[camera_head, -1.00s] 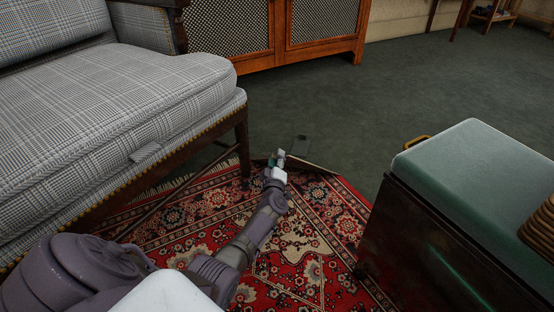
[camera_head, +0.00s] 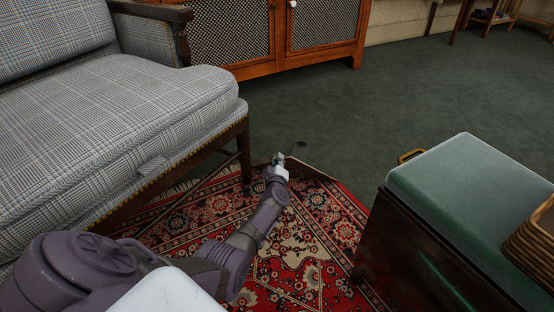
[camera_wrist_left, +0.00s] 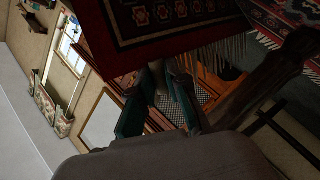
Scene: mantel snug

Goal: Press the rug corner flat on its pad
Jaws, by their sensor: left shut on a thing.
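The red patterned rug (camera_head: 300,255) lies on the floor, with its far corner raised and its far right edge slanting up towards my left gripper (camera_head: 279,158). My left gripper is shut on the rug corner, which its fingers largely hide. In the left wrist view, the teal fingers (camera_wrist_left: 158,105) show below the rug's dark red border and pale fringe (camera_wrist_left: 180,35). A small dark patch (camera_head: 302,144), perhaps part of the pad, shows on the carpet just beyond the corner. My right gripper is out of view.
A plaid sofa (camera_head: 120,120) with a dark wooden leg (camera_head: 245,155) stands close left of the gripper. A green-topped chest (camera_head: 470,185) holding a basket (camera_head: 535,240) stands at the right. A mesh-fronted cabinet (camera_head: 290,40) is behind. Green carpet (camera_head: 400,100) is clear beyond the rug.

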